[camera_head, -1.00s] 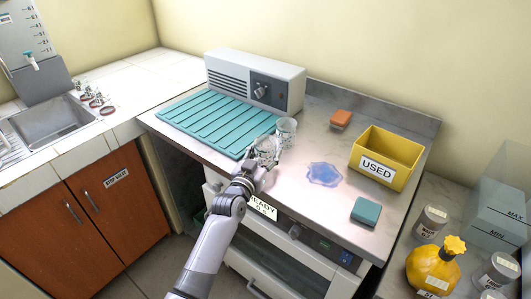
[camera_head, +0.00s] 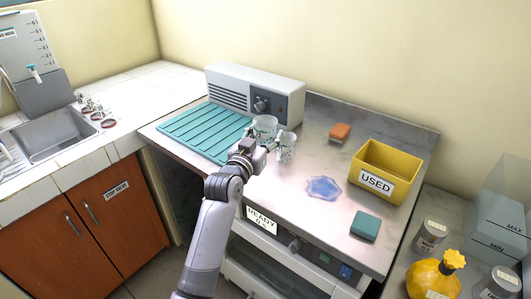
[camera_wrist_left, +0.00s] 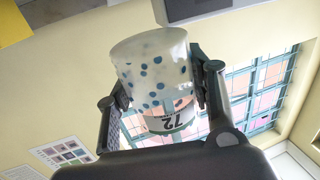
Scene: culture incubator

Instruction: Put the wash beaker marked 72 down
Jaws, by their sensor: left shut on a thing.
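The wash beaker marked 72 (camera_head: 264,127) is a clear cup with dark blue spots. In the left wrist view the beaker (camera_wrist_left: 155,68) sits between both fingers, its 72 label upside down in the picture. My left gripper (camera_head: 254,148) is shut on it. In the head view it is over the counter between the teal ribbed mat (camera_head: 205,132) and a second spotted beaker (camera_head: 286,147). The gripper hides its lower part, and I cannot tell whether its base touches anything. My right gripper is not in view.
A white unit with a dark knob (camera_head: 255,92) stands behind. An orange sponge (camera_head: 340,132), a yellow USED bin (camera_head: 384,171), a blue puddle (camera_head: 324,188) and a teal sponge (camera_head: 365,225) are to the right. Bare counter lies between the second beaker and the puddle.

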